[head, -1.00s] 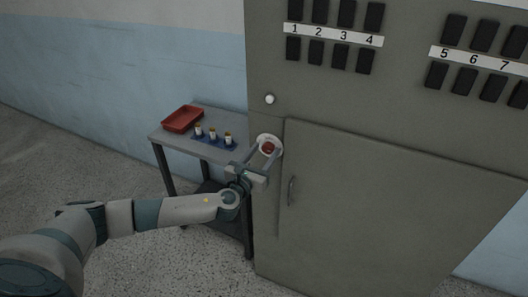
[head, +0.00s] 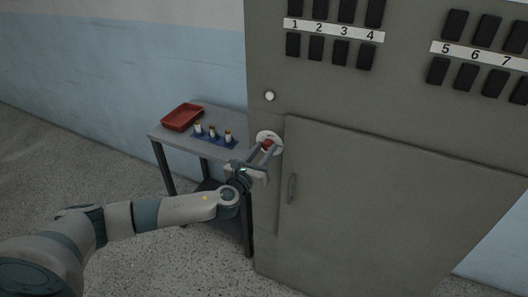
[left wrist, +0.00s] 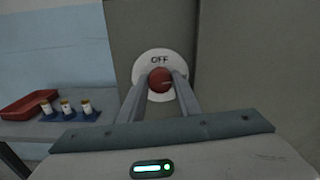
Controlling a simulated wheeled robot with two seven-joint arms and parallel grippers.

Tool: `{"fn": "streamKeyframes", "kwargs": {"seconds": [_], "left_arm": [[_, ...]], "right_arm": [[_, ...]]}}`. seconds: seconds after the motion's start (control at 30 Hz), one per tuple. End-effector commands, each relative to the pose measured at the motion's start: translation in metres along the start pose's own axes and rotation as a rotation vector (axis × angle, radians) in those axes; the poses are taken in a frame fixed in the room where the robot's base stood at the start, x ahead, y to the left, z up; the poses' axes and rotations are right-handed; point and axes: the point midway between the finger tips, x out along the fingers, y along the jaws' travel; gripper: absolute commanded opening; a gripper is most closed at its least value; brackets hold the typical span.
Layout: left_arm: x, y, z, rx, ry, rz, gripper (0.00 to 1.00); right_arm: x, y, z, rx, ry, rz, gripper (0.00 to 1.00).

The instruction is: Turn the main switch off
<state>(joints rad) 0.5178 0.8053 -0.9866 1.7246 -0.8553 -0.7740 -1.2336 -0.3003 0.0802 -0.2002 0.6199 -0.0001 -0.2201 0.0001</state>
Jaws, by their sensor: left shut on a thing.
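The main switch is a red knob (left wrist: 160,80) on a round white plate (left wrist: 152,57) marked OFF at its top, in the left wrist view. In the head view the red knob (head: 267,145) sits on the left part of the grey cabinet's front. My left gripper (head: 264,148) reaches it from the left. Its two fingers (left wrist: 161,84) are on either side of the knob, shut on it. The knob's pointing direction is hard to tell because the fingers hide part of it. My right gripper does not show.
The grey cabinet (head: 380,220) has a door with a handle (head: 291,188), a small white light (head: 269,96) and rows of black switches numbered above. A side table (head: 178,141) at left bears a red tray (head: 182,117) and several small bottles in a blue rack (head: 226,146).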

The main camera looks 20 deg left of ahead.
Motion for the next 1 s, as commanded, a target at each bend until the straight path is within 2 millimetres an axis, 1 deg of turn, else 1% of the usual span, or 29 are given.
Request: {"fn": "streamKeyframes", "kwargs": {"seconds": [0.03, 0.27, 0.5, 1.0], "left_arm": [[0.0, 0.0, -0.002, -0.03, -0.001, 0.0, 0.08], [0.0, 0.002, -0.003, -0.208, -0.001, 0.001, 0.08], [0.0, 0.002, -0.003, -0.434, -0.001, 0.001, 0.08], [0.0, 0.004, -0.003, -0.91, -0.002, 0.001, 0.08]], "right_arm": [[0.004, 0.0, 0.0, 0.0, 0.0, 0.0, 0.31], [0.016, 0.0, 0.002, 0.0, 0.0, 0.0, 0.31], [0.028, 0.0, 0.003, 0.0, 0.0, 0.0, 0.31], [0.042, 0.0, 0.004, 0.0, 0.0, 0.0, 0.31]]}}
